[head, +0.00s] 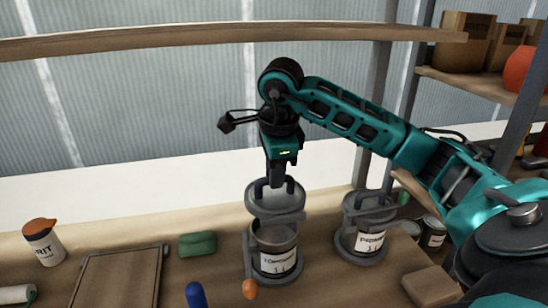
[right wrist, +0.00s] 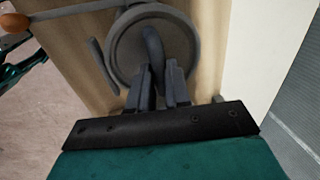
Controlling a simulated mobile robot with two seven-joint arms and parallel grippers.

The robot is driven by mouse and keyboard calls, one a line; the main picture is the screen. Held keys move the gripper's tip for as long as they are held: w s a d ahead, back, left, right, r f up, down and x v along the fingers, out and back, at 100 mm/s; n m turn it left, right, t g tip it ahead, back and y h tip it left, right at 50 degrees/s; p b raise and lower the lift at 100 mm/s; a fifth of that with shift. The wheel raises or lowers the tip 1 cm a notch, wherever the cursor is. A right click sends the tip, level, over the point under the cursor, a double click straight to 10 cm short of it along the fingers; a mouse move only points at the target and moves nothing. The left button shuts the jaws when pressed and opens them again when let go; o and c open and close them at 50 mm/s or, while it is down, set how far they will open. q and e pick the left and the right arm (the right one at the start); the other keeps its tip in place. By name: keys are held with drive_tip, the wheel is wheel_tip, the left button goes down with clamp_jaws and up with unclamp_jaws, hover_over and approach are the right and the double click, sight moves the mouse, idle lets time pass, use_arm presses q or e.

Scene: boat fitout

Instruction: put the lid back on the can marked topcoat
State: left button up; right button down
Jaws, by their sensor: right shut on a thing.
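The topcoat can (head: 275,262) stands upright on the wooden bench in a grey ring holder, its label facing me. Its top is open and I see into its dark inside. My right gripper (head: 277,183) points down above it and is shut on the upright handle of a round grey lid (head: 266,204). The lid hangs above the can's mouth, apparently apart from it. In the right wrist view the fingers (right wrist: 160,76) pinch the handle, and the lid (right wrist: 128,38) hides the can beneath. My left gripper is not in view.
A primer can (head: 368,240) with its lid on stands close to the right. A wooden shelf edge (head: 180,36) crosses above.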

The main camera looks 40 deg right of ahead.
sight(276, 196)
drive_tip(key=shift+f+b, duration=0.3)
drive_tip(key=shift+f, duration=0.65)
wheel_tip(276, 196, down, 5)
drive_tip(key=b, duration=0.3)
drive_tip(key=shift+f+b, duration=0.15)
drive_tip(key=shift+b, duration=0.25)
drive_tip(key=shift+f+b, duration=0.35)
drive_tip(key=shift+f, duration=0.05)
idle(0.6)
drive_tip(key=c, duration=1)
unclamp_jaws()
drive_tip(key=shift+o, duration=0.3)
